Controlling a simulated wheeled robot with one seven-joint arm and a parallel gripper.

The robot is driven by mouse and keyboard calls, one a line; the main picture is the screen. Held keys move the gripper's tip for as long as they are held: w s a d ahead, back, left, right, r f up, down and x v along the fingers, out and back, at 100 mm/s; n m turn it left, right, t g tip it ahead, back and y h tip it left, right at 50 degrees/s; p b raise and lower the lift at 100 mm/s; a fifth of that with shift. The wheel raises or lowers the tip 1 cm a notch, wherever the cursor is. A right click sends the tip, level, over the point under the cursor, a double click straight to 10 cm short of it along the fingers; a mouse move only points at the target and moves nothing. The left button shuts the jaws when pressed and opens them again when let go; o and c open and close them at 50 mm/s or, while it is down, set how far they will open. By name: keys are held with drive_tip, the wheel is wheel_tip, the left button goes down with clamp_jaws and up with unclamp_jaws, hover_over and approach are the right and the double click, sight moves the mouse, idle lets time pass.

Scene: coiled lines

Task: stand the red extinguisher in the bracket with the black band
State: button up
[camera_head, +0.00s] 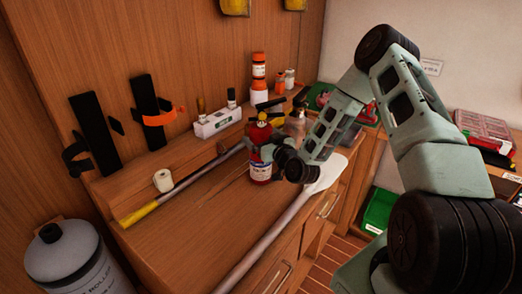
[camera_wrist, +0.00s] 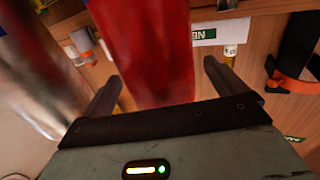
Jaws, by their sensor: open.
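The red extinguisher (camera_head: 260,168) stands upright on the wooden counter, with a black top and a white and blue label. My gripper (camera_head: 270,152) is at its right side, partly hidden by my wrist. In the wrist view the red body (camera_wrist: 150,45) rises between the two open fingers (camera_wrist: 162,78); I cannot tell whether they touch it. The bracket with the black band (camera_head: 78,158) is on the wall panel at far left and looks empty. A second bracket with an orange band (camera_head: 158,118) is to its right, also empty; it shows in the wrist view (camera_wrist: 292,78).
A pole with a yellow grip (camera_head: 140,214) and a white roll (camera_head: 163,180) lie left of the extinguisher. A paddle (camera_head: 268,238) lies along the front edge. A white labelled box (camera_head: 217,122) and orange bottles (camera_head: 259,90) stand behind. A grey cylinder (camera_head: 70,258) stands at lower left.

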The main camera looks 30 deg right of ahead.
drive_tip(key=c, duration=2)
drive_tip(key=shift+w+r, duration=0.1)
drive_tip(key=shift+r, duration=0.1)
clamp_jaws()
drive_tip(key=shift+r, duration=0.1)
